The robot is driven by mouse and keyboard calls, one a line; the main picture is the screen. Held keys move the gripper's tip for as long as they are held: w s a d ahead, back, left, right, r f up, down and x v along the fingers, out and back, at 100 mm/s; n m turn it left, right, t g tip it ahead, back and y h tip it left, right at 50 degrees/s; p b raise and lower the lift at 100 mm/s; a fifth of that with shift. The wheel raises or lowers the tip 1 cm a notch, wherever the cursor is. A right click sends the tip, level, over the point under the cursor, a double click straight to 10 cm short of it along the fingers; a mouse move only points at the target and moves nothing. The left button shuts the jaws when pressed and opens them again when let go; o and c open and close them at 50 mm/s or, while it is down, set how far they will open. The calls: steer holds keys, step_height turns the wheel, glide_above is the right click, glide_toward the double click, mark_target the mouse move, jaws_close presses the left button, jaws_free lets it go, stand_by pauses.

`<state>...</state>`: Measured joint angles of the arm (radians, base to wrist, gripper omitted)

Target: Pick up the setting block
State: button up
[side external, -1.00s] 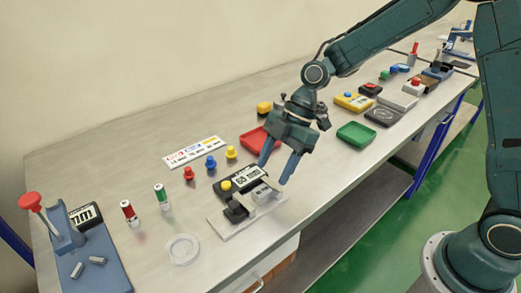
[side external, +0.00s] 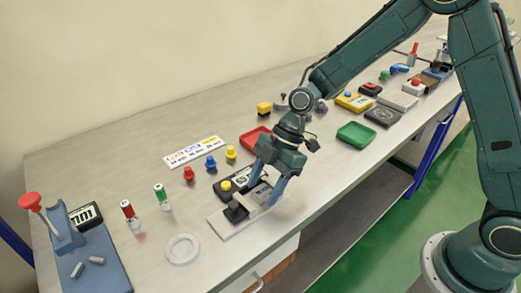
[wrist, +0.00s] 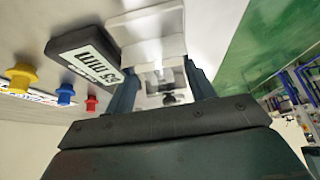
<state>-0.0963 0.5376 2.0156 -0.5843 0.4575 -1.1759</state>
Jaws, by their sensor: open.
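The setting block (side external: 259,191) appears to be the light grey metal block on the white base plate (side external: 222,227) near the table's front edge. A black block (side external: 236,212) stands beside it on the same plate. My gripper (side external: 261,194) is open, its two blue fingers reaching down on either side of the grey block. In the wrist view the grey block (wrist: 163,78) shows between my fingers (wrist: 162,92), above the dark gripper body. I cannot tell whether either finger touches it.
A black display box with "55 mm" (wrist: 85,55) lies close beside the plate. Red (side external: 188,174), blue (side external: 211,163) and yellow (side external: 231,153) knobs stand behind. A clear ring (side external: 182,249) lies front left. A red tray (side external: 254,138) and green tray (side external: 357,135) lie further back.

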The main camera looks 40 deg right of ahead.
mark_target(265, 189)
stand_by(0.3)
jaws_close()
steer(key=shift+r, duration=0.2)
step_height(265, 189, up, 20)
stand_by(0.8)
steer(key=shift+f, duration=0.15)
stand_by(0.3)
